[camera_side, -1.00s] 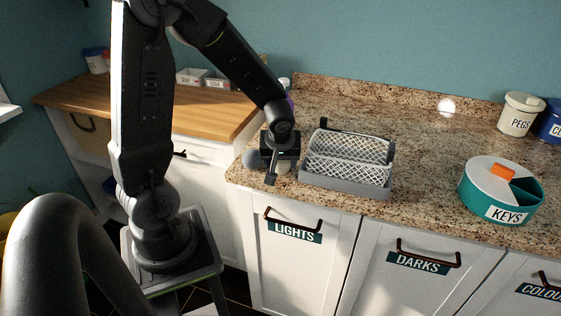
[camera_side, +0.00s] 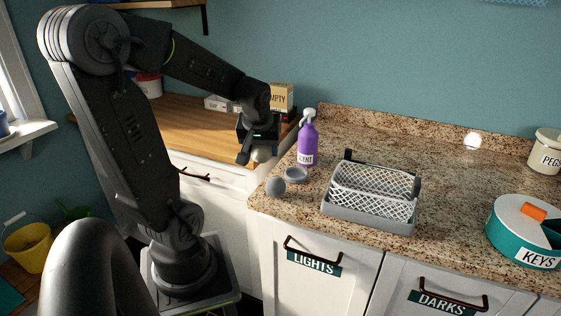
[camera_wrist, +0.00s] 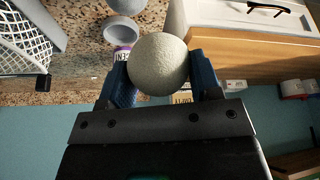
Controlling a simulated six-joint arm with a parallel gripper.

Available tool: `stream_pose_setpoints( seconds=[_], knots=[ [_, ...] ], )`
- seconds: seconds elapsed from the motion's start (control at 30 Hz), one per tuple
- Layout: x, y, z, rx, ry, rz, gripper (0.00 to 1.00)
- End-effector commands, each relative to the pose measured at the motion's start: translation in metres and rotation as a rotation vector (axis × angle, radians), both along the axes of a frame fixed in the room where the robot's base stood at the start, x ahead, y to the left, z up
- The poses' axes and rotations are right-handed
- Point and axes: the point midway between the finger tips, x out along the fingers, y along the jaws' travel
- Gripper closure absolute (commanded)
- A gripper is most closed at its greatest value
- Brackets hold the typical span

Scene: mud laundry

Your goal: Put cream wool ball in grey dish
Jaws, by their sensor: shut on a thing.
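My gripper (camera_side: 259,147) is shut on the cream wool ball (camera_side: 261,156), held raised near the left end of the granite counter. In the wrist view the pale round ball (camera_wrist: 159,64) sits between the two blue fingers. The small grey dish (camera_side: 296,175) stands on the counter, to the right of and lower than the ball in the side view. It also shows in the wrist view (camera_wrist: 117,32). No ball is visible in the dish. A grey ball (camera_side: 275,187) lies on the counter just left of the dish.
A purple bottle (camera_side: 307,145) stands just behind the dish. A grey mesh rack (camera_side: 370,218) is to the right, and a teal KEYS container (camera_side: 528,245) is farther right. A wooden worktop (camera_side: 190,125) lies left of the counter. Granite behind the rack is clear.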

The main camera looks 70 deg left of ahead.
Motion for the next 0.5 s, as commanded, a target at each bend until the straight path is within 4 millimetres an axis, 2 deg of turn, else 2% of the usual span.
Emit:
stream_pose_setpoints(
  seconds=[0.17,0.3,0.5],
  knots=[
    [0.019,-0.022,-0.005,-0.014,0.006,0.004,0.65],
    [0.038,-0.049,-0.012,-0.015,0.009,0.023,0.65],
    [0.055,-0.078,-0.019,-0.004,0.002,0.051,0.65]
  ],
)
